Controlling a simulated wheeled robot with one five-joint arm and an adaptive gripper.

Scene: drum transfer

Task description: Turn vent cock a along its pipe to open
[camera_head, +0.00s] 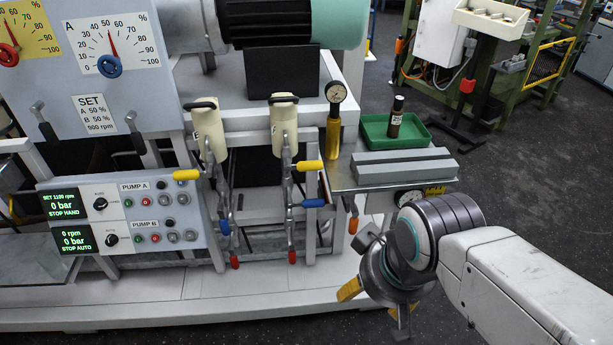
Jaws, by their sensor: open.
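Two cream cylinders stand on the machine frame, the left one (209,130) and the right one (284,125), with pipes and coloured lever handles below. Under the right one, a yellow lever (310,165) and a blue lever (313,203) point right, across the pipe; a red lever (292,257) hangs down. Under the left one, a yellow lever (186,174) points left and a blue lever (223,227) hangs down. No readable label shows which lever is vent cock a. My gripper (376,303) is open and empty at lower right, its yellow-tipped fingers pointing down, apart from all levers.
A side shelf (350,178) holds grey blocks (404,165), a green tray (380,131) with a dark bottle, and a gauge on a yellow post (333,137). The pump panel (130,215) is at left. Floor at lower right is clear.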

